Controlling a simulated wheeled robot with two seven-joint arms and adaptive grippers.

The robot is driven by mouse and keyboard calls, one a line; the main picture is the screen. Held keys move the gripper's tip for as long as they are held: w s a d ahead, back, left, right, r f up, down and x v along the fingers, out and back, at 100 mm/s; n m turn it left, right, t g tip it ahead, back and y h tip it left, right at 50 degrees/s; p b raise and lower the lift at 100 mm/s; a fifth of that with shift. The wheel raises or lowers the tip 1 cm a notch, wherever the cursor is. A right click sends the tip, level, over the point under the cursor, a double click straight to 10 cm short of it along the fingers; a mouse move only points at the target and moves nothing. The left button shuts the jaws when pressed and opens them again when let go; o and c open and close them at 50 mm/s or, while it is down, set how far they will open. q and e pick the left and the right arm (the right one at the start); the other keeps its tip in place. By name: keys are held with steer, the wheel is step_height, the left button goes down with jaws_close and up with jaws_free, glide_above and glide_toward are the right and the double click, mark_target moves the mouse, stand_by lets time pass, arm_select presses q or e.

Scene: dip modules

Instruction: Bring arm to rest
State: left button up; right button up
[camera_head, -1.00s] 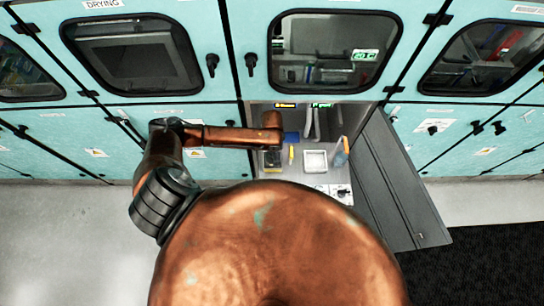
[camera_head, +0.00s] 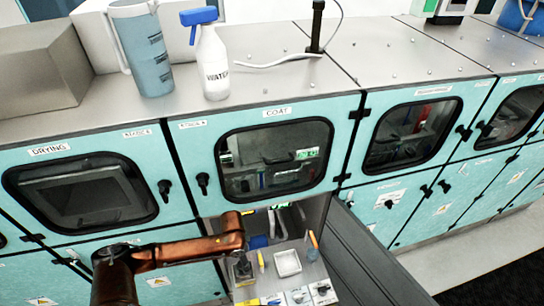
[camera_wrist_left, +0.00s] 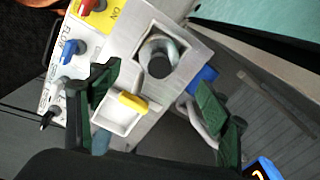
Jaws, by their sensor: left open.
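My left arm (camera_head: 190,250) comes in from the left in the head view and reaches into the open lower compartment (camera_head: 318,210) under the COAT window. My left gripper is small and dark there (camera_head: 243,268), over the compartment's steel deck. My right gripper is in neither view.
A white tray (camera_head: 288,263) and an orange-topped bottle (camera_head: 313,245) stand in the compartment. Its grey door (camera_head: 365,265) hangs open on the right. Knobs (camera_wrist_left: 72,47) line the front panel. A jug (camera_head: 143,50) and WATER spray bottle (camera_head: 212,65) stand on top.

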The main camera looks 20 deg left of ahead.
arm_select(q)
steer(key=s+d+r+n+t+h, duration=0.1)
steer(key=s+d+r+t+h, duration=0.15)
steer(key=s+d, duration=0.5)
steer(key=s+a+r+n+t+y, duration=0.1)
steer(key=s+a+n+y, duration=0.45)
steer(key=s+a, duration=0.85)
step_height(320, 180, down, 32)
steer(key=w+g+h+b, duration=0.1)
steer(key=w+h+b, duration=0.15)
steer(key=b, duration=0.25)
steer(key=s+f+g+b, duration=0.1)
steer(key=s+f+b, duration=0.3)
steer(key=s+f, duration=1.7)
step_height(320, 180, down, 4)
steer(key=shift+s+f+b, duration=0.1)
steer(key=shift+s+b, duration=0.2)
steer(key=shift+b, duration=0.1)
